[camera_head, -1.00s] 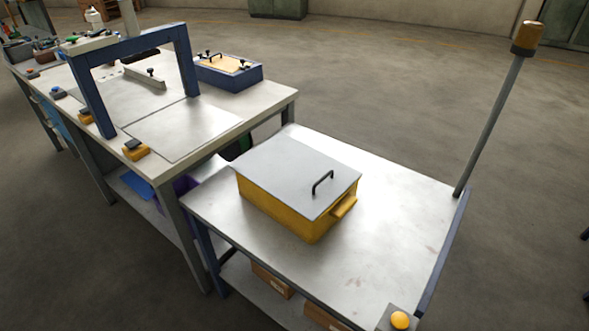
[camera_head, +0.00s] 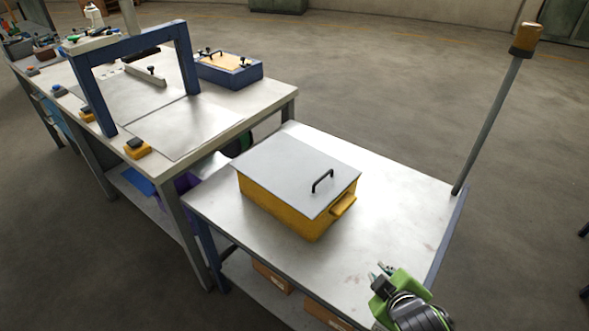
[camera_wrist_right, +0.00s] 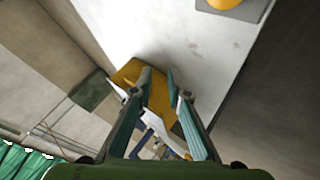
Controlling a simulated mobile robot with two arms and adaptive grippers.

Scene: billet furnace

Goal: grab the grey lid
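The grey lid (camera_head: 300,170) is a flat square plate with a black bar handle (camera_head: 322,181) near its right edge. It lies on top of a yellow box (camera_head: 283,209) on the near table. My right gripper (camera_head: 379,270) is at the table's front right, apart from the box and lid, with nothing held. In the right wrist view its fingers (camera_wrist_right: 158,75) are apart, and the yellow box (camera_wrist_right: 128,73) shows beyond them; the fingers partly hide it. My left gripper is not in view.
The near table (camera_head: 400,205) is bare around the box. A pole with an orange top (camera_head: 526,40) stands at its right corner. A longer bench (camera_head: 225,115) with a blue frame (camera_head: 92,95) and a blue case (camera_head: 228,75) adjoins at the left. A yellow button (camera_wrist_right: 224,3) shows in the wrist view.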

